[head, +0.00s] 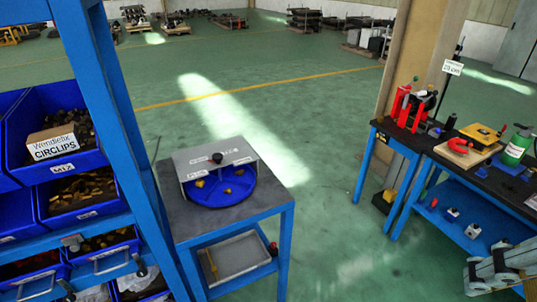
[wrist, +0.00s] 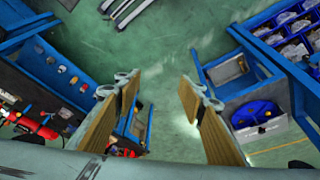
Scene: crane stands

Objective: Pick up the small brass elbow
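Several small brass-coloured pieces lie on a round blue tray (head: 215,200) on a small blue-framed stand in the head view. One brass piece (head: 200,183) is at the left, one (head: 239,171) at the right and one (head: 228,190) in the middle. They are too small to tell which is the small elbow. A grey cover (head: 205,155) with a black knob stands over the back part of the tray and hides some of it. The blue tray also shows at the right in the wrist view (wrist: 262,112). My gripper (wrist: 160,88) is open and empty, well away from the tray.
A blue rack with bins (head: 65,150) stands close at the left of the stand. A workbench (head: 480,170) with tools and a red press (head: 410,105) is at the right. Green floor (head: 320,215) lies clear between the stand and the bench.

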